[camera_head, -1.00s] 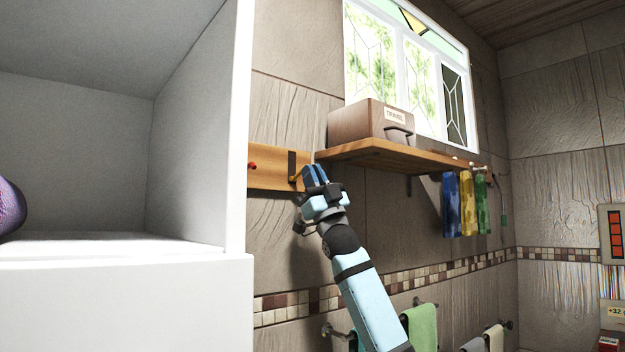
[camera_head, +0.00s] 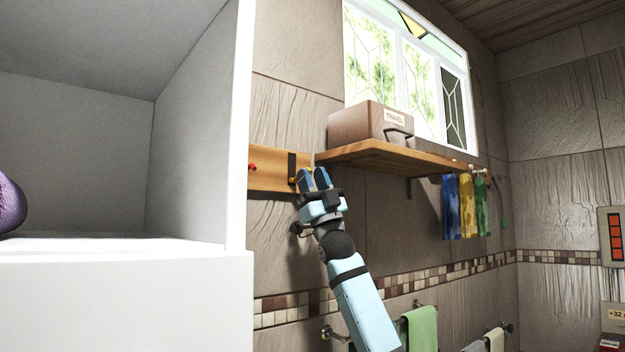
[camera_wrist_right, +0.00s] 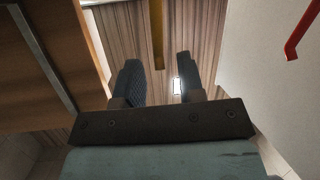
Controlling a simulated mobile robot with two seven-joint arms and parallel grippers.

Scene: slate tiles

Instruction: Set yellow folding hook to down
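The yellow folding hook (camera_head: 296,180) is on the wooden board (camera_head: 272,180) on the tiled wall, beside a dark upright strip. It is mostly hidden behind my right gripper (camera_head: 314,178) in the head view. In the right wrist view a yellow upright bar (camera_wrist_right: 157,38), apparently this hook, shows beyond and between the two fingertips of the right gripper (camera_wrist_right: 158,78). The fingers are apart with nothing between them; I cannot tell whether one touches the hook. The hook's exact fold is unclear. My left gripper is not in view.
A red hook (camera_head: 252,167) sits on the board's left, also seen in the wrist view (camera_wrist_right: 304,30). A wooden shelf (camera_head: 440,161) with a TRAVEL box (camera_head: 352,124) is just right of the gripper. A white cabinet (camera_head: 120,300) fills the left.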

